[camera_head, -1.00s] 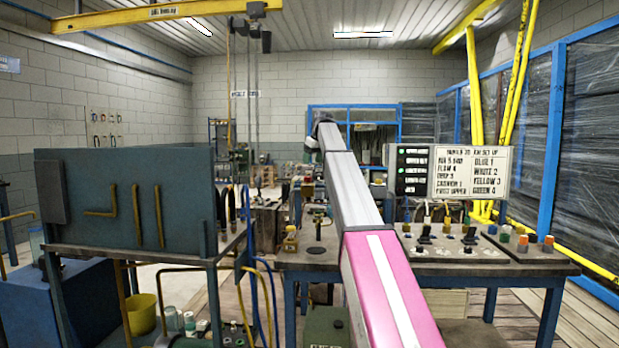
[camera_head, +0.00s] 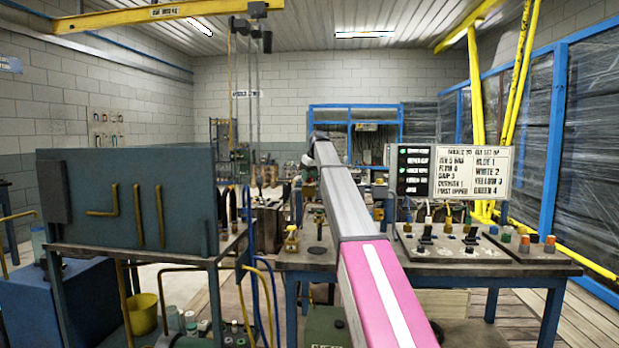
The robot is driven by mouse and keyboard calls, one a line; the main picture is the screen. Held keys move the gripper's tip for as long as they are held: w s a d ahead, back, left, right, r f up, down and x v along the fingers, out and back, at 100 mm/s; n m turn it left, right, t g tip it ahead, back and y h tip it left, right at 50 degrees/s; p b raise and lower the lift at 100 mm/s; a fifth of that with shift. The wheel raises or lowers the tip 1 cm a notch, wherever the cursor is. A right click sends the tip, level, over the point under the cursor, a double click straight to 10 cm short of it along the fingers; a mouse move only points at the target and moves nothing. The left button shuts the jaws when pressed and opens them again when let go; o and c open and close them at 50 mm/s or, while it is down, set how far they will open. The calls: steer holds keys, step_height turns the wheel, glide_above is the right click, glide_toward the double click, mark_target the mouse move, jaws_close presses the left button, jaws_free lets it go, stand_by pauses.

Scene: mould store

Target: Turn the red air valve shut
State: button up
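I cannot make out a red air valve in this view. My arm, with a pink and white near link and a grey far link, reaches forward over the bench. Its far end bends down near the bench's back left. My gripper (camera_head: 308,190) is small and dim there, and I cannot tell its fingers or whether it holds anything. The bench (camera_head: 465,268) carries several knobs and levers, among them black levers (camera_head: 425,232), and a yellow fitting (camera_head: 291,240) at its left.
A set-up board (camera_head: 468,172) stands behind the bench on the right. A blue-grey steel panel (camera_head: 130,200) on a stand fills the left, with blue hoses (camera_head: 270,300) beside it. A yellow bucket (camera_head: 143,312) stands below.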

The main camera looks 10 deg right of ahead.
steer(key=c, duration=0.3)
steer(key=m+h, duration=0.1)
steer(key=m, duration=0.2)
steer(key=shift+a+m+t, duration=0.1)
steer(key=shift+m+t, duration=0.2)
steer(key=shift+m, duration=0.1)
steer(key=m+h, duration=0.2)
steer(key=m, duration=0.2)
steer(key=shift+a+m, duration=0.1)
steer(key=shift+m, duration=0.2)
steer(key=m+h, duration=0.1)
steer(key=m, duration=0.1)
steer(key=m+h, duration=0.1)
steer(key=m, duration=0.2)
steer(key=shift+g, duration=0.4)
steer(key=shift+m+g+h, duration=0.5)
steer(key=shift+m+g, duration=0.2)
steer(key=shift+m, duration=1.6)
steer(key=o, duration=0.9)
